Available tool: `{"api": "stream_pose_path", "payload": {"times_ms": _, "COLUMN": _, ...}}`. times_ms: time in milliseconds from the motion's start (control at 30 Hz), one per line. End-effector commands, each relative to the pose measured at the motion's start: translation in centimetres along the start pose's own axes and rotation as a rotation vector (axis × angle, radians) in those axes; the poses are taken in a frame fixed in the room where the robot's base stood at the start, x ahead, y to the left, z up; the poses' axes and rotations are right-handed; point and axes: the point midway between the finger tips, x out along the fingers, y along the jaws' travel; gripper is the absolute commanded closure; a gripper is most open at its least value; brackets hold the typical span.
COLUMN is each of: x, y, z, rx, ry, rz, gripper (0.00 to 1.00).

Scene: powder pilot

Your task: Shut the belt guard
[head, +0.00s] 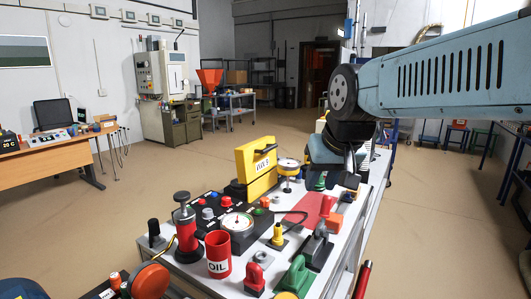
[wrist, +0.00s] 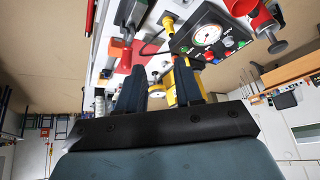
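A yellow panel with a dark-lettered white label, which looks like the belt guard (head: 257,166), stands raised on the bench in the head view. A black block sits at its lower left. In the wrist view, a yellow part that may be the guard (wrist: 171,98) is mostly hidden behind my right-hand finger.
The white bench (head: 207,272) is crowded. A wooden desk (head: 50,154) is at left. Open floor surrounds the bench.

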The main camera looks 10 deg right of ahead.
Motion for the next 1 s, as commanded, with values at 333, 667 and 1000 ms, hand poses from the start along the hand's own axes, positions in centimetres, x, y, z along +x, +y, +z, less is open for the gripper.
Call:
{"api": "stream_pose_path", "payload": {"times_ms": 333, "x": 3.6, "y": -0.3, "z": -11.9, "rx": 0.166, "ry": 0.031, "rz": -0.027, "gripper": 0.99}}
{"api": "stream_pose_path", "payload": {"times_ms": 667, "x": 9.2, "y": 0.7, "z": -22.2, "rx": 0.329, "ry": 0.065, "rz": -0.057, "gripper": 1.0}}
{"api": "stream_pose_path", "payload": {"times_ms": 1000, "x": 16.9, "y": 3.0, "z": -31.2, "rx": 0.501, "ry": 0.1, "rz": -0.09, "gripper": 1.0}}
